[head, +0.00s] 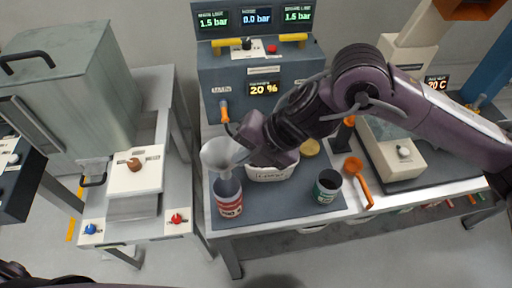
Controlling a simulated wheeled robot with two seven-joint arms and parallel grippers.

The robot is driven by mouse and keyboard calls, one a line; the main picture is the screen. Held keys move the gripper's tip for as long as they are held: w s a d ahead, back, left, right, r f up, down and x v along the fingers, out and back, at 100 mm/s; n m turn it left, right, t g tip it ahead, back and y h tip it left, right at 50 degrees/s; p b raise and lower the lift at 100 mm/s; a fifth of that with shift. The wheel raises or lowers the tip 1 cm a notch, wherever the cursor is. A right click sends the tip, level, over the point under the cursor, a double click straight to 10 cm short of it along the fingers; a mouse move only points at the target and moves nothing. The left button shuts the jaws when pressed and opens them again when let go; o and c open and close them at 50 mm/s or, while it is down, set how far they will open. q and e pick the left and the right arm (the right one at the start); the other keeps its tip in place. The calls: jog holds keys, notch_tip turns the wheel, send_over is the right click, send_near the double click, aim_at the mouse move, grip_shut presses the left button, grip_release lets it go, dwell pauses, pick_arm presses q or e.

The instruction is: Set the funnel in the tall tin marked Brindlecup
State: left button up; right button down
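A pale grey funnel (217,154) is at the left of the dark work mat, wide mouth up. Its spout points down at the open top of a tall tin (230,205) with a red and white label; I cannot tell whether the spout is inside the rim. The label is too small to read. My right gripper (241,154) is at the funnel's right side and appears shut on it. A second, dark green tin (326,188) stands open to the right. My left gripper is not in view.
A white labelled bin (270,173) stands just right of the funnel, partly behind my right gripper. An orange scoop (358,178) lies right of the green tin. The grey machine with displays (255,88) rises behind. The front of the mat is clear.

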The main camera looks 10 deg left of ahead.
aim_at(230, 174)
notch_tip(230, 174, down, 12)
jog(key=b, duration=1)
jog(key=shift+r, duration=0.15)
dwell(0.6)
jog(key=shift+a, duration=0.1)
jog(key=c, duration=1.6)
grip_release()
jog(key=shift+r, duration=0.2)
jog(key=shift+s+r+p, duration=0.1)
jog(key=shift+r+p, duration=2.9)
jog(key=shift+r, duration=0.9)
